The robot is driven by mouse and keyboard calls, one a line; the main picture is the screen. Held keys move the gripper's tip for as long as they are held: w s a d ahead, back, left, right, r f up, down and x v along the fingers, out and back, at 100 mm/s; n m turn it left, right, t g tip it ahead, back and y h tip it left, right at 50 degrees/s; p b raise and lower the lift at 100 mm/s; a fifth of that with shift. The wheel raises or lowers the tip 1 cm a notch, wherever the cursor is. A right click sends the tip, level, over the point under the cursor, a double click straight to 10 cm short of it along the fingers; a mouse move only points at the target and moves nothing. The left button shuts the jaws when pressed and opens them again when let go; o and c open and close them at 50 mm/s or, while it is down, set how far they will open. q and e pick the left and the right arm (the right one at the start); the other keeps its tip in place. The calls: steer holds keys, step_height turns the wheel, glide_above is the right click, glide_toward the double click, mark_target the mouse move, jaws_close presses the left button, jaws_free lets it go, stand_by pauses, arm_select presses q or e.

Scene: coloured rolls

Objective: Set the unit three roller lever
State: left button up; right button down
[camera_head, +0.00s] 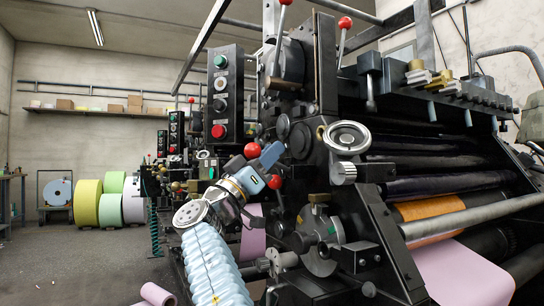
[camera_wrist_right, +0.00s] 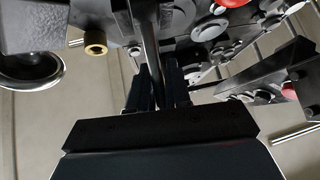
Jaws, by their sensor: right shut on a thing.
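My right gripper (camera_head: 268,160) reaches up from the bottom of the head view to the near side of the black press. In the right wrist view its two dark fingers (camera_wrist_right: 158,82) are shut on a dark lever rod (camera_wrist_right: 149,40). Beside the gripper in the head view are two red ball knobs, one at its upper left (camera_head: 252,150) and one at its lower right (camera_head: 275,182). I cannot tell which belongs to the held lever, as the gripper hides the shaft. My left gripper is not in view.
Other red-knobbed levers stand higher, one at the upper right (camera_head: 345,22). A control box (camera_head: 220,92) with buttons is behind the gripper. A silver handwheel (camera_head: 346,137) sticks out to the right. Coloured rolls (camera_head: 88,202) stand on the floor at left, where room is free.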

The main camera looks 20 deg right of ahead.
steer(key=shift+w+a+r+t, duration=0.1)
steer(key=shift+a+t, duration=0.3)
steer(key=shift+a, duration=0.3)
steer(key=c, duration=1.3)
jaws_free()
steer(key=o, duration=0.4)
steer(key=shift+a+r, duration=0.1)
steer(key=shift+a, duration=0.2)
steer(key=shift+d, duration=0.2)
steer(key=shift+f, duration=0.2)
steer(key=b+v, duration=0.2)
steer(key=v, duration=1.1)
steer(key=shift+a+b, duration=0.4)
